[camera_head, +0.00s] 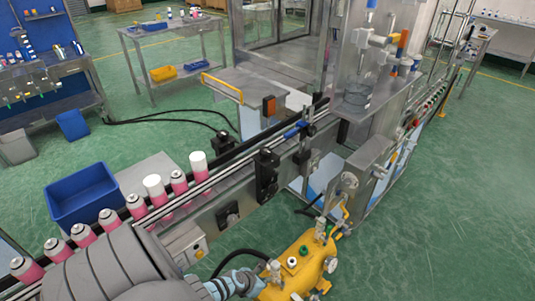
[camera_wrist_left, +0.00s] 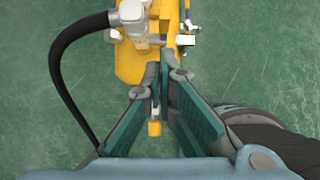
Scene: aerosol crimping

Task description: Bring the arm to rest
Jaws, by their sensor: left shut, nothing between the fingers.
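My left gripper (camera_head: 248,284) is low in the head view, beside the yellow tank (camera_head: 298,268). Its arm comes in from the lower left and covers part of the conveyor. In the left wrist view the two dark teal fingers of this gripper (camera_wrist_left: 173,74) come together at their tips, shut and empty. The yellow tank (camera_wrist_left: 130,62) and its fittings lie beyond the tips in that view. A small yellow-ended part (camera_wrist_left: 154,128) shows in the gap behind the fingertips. My right gripper is not in view.
A conveyor (camera_head: 222,163) runs diagonally, with several pink cans (camera_head: 109,218) on it, two with white caps. A blue bin (camera_head: 82,194) stands behind it. A black hose (camera_wrist_left: 62,80) curves left of the gripper. Green floor is open at right.

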